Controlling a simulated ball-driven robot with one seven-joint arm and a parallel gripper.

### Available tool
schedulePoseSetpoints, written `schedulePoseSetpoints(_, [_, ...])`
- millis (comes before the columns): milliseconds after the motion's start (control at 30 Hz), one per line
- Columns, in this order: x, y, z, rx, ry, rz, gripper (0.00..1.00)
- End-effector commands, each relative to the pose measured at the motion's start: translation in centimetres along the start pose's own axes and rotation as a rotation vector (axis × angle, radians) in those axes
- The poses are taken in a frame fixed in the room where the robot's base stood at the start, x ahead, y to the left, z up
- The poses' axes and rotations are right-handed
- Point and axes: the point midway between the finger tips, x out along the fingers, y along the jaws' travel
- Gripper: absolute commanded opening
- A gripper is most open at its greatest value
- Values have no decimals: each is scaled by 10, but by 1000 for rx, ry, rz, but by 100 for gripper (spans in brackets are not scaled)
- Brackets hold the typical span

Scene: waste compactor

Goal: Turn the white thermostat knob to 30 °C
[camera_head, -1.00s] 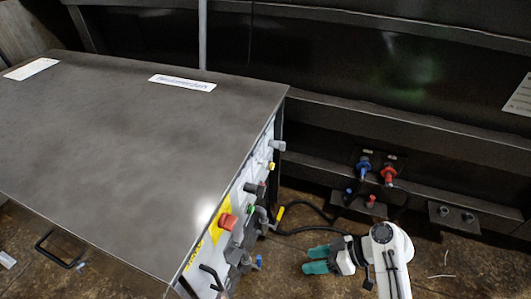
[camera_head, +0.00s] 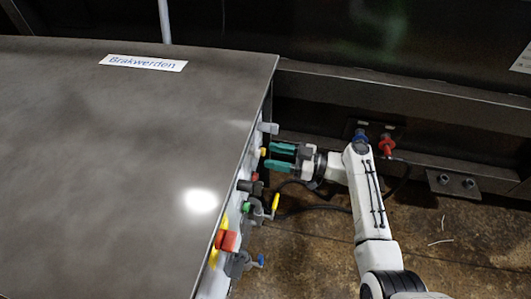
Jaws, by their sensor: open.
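The control panel is on the right side of the dark metal cabinet (camera_head: 130,170), seen at a steep angle. A light grey knob-like part (camera_head: 268,128) sticks out at the panel's far end; I cannot tell if it is the white thermostat knob. No dial marks or temperature scale can be read. My gripper (camera_head: 270,156) is open, with teal fingers pointing left at the panel, beside a small yellow part (camera_head: 263,152) and just nearer than the grey part. Nothing shows between the fingers. I cannot tell if they touch the panel.
Nearer on the panel are a black switch (camera_head: 250,187), a yellow-tipped lever (camera_head: 275,204) and a red button (camera_head: 227,241). Blue and red connectors (camera_head: 387,145) sit on the dark machine behind my arm. A black cable crosses the floor.

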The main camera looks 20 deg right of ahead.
Motion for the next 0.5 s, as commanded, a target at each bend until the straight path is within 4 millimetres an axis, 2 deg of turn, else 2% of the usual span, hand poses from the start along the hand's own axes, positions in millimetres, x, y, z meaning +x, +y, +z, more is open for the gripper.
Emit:
schedulePoseSetpoints(100, [18,-1,0,2,-1,-3,53])
schedulePoseSetpoints(200, [26,-1,0,2,0,-2,53])
schedulePoseSetpoints(500, [33,-1,1,1,-1,-1,53])
